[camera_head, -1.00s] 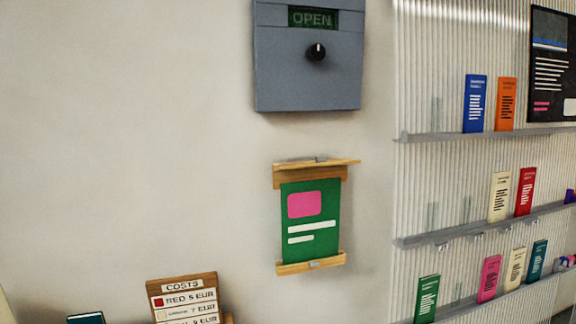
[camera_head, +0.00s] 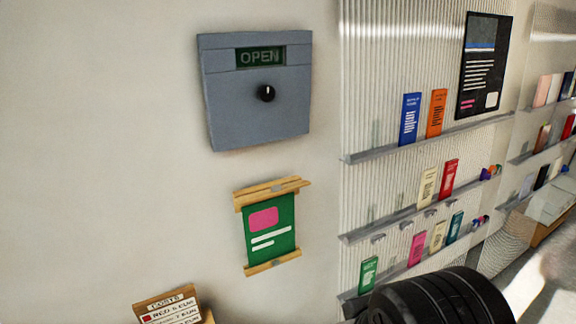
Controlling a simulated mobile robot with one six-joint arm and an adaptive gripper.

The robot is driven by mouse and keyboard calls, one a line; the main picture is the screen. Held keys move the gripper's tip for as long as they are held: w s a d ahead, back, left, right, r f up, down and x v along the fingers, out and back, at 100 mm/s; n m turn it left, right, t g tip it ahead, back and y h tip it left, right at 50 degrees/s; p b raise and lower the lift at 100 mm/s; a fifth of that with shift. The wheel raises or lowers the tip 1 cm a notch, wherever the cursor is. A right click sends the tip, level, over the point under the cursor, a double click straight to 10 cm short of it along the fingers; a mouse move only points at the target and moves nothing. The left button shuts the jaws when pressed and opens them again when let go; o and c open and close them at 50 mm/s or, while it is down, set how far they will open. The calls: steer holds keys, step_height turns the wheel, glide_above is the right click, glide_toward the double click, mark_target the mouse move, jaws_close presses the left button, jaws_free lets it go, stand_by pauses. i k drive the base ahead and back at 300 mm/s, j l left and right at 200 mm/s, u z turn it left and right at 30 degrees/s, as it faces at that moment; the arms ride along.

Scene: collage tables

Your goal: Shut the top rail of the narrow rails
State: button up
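The narrow rails hang on the pale wall in the camera_head view, with a green poster (camera_head: 284,222) between them. The poster has a pink block and white lines. The wooden top rail (camera_head: 272,189) shows a front strip tilted out from the strip behind it, with a small grey clip at its middle, so it looks open. The wooden bottom rail (camera_head: 272,263) lies along the poster's lower edge and looks closed. My gripper is not in view. A black rounded part at the lower right looks like part of my arm.
A grey box (camera_head: 258,118) with an OPEN display and a black knob (camera_head: 266,93) is mounted above the rails. Ribbed panels with grey shelves (camera_head: 440,140) of booklets stand to the right. A wooden costs board (camera_head: 168,304) is at the lower left. The wall left of the rails is bare.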

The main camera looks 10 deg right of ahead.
mark_target(277, 189)
steer(key=i+l, duration=0.2)
steer(key=i, duration=0.15)
steer(key=i+l, duration=0.15)
steer(key=i, duration=0.25)
steer(key=i+l, duration=0.2)
steer(key=i, duration=0.15)
